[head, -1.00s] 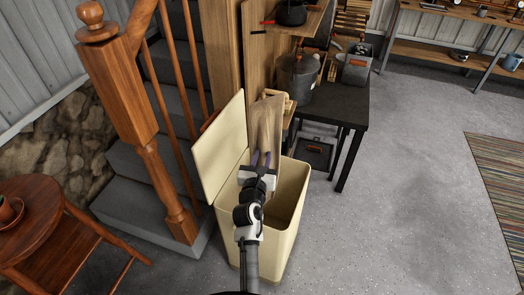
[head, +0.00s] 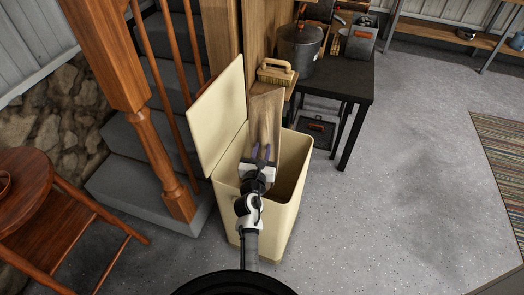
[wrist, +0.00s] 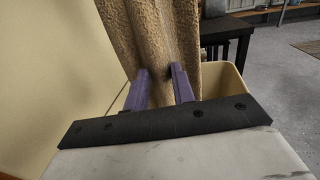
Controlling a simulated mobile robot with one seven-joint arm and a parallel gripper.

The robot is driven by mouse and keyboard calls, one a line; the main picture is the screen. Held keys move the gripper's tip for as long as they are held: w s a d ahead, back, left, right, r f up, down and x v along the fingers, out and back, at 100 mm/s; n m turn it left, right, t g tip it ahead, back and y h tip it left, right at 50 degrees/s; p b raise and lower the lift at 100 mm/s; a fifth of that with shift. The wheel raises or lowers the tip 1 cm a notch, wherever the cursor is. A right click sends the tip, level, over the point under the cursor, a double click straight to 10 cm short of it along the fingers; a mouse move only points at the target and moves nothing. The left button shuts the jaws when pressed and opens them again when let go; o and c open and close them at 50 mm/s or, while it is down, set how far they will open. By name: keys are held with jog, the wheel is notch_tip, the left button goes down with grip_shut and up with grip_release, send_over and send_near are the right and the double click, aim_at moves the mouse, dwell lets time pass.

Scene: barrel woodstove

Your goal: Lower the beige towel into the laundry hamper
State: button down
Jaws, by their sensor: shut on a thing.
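The laundry hamper (head: 288,208) is a tall cream bin with its lid (head: 219,115) raised on the left side. My gripper (head: 261,156) is over the hamper's opening. It is shut on the beige towel (head: 266,118), a brown-beige folded cloth that stands up beyond the fingers. In the wrist view the purple fingers (wrist: 161,82) press on the towel (wrist: 152,35), with the hamper's rim (wrist: 232,77) behind on the right and the lid (wrist: 60,70) on the left. The towel's lower part and the hamper's floor are hidden.
A wooden post and a shelf with a brush (head: 276,73) stand just behind the hamper. A dark table (head: 345,85) with a bucket (head: 300,48) is at the back right.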

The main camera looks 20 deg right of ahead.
jog(key=shift+f+b, duration=2.45)
jog(key=shift+f, duration=0.15)
jog(key=c, duration=1.1)
grip_release()
jog(key=shift+f, duration=0.1)
jog(key=shift+b+v, duration=0.45)
jog(key=shift+v, duration=3.3)
